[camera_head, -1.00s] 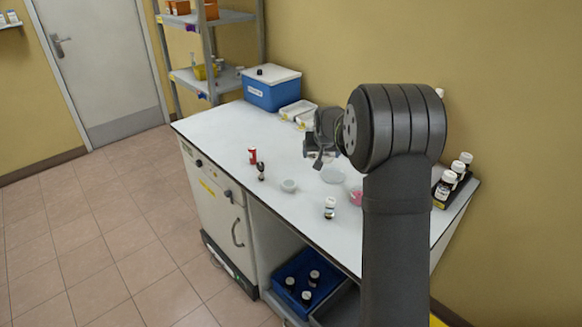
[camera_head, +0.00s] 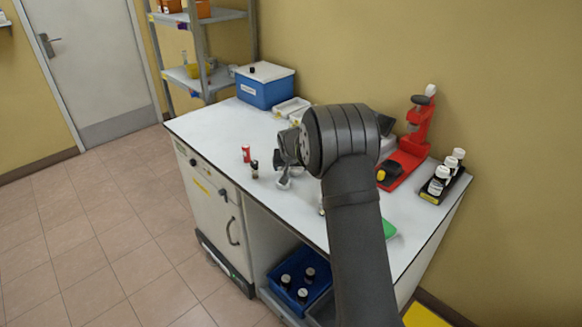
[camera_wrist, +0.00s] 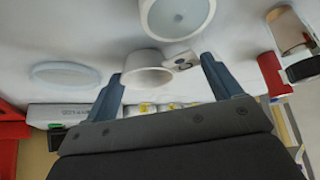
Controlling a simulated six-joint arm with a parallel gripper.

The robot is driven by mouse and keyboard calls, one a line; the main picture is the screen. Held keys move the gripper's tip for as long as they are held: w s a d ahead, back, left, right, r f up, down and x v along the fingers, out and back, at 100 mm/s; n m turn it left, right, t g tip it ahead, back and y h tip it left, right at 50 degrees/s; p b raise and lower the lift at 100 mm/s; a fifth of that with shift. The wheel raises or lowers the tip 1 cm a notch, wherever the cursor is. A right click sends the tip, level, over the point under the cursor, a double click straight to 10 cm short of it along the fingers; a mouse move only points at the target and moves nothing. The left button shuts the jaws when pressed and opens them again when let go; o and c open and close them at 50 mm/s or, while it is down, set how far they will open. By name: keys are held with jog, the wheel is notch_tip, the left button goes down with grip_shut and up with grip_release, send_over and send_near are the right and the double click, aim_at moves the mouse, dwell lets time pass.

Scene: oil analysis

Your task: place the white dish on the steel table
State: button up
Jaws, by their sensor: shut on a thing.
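My gripper (camera_head: 284,176) is low over the pale tabletop (camera_head: 208,130), near its front edge in the head view. In the wrist view its two blue-grey fingers (camera_wrist: 163,80) are on either side of a small white dish (camera_wrist: 148,76), and it is shut on this dish. Contact at the right finger is not clear. A second white round vessel (camera_wrist: 178,18) is at the top of the wrist view, cut by the frame. My arm and gripper hide most of the dish area in the head view.
A red can (camera_head: 246,153) and a small dark bottle (camera_head: 255,169) stand left of my gripper. A shallow round dish (camera_wrist: 65,76) lies left in the wrist view. A red stand (camera_head: 412,150) and a bottle rack (camera_head: 440,186) are right. The tabletop's left part is clear.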

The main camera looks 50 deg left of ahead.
jog(key=shift+f, duration=0.1)
jog(key=o, duration=0.9)
jog(key=shift+c, duration=0.2)
jog(key=shift+d+r, duration=0.1)
jog(key=shift+r, duration=0.2)
jog(key=v, duration=1)
jog(key=shift+s+r, duration=0.15)
jog(key=shift+r, duration=0.15)
jog(key=shift+s+d+r, duration=0.1)
jog(key=shift+d+r, duration=0.1)
jog(key=shift+r, duration=0.05)
jog(key=shift+c, duration=0.7)
jog(key=shift+d+r, duration=0.1)
jog(key=c, duration=0.3)
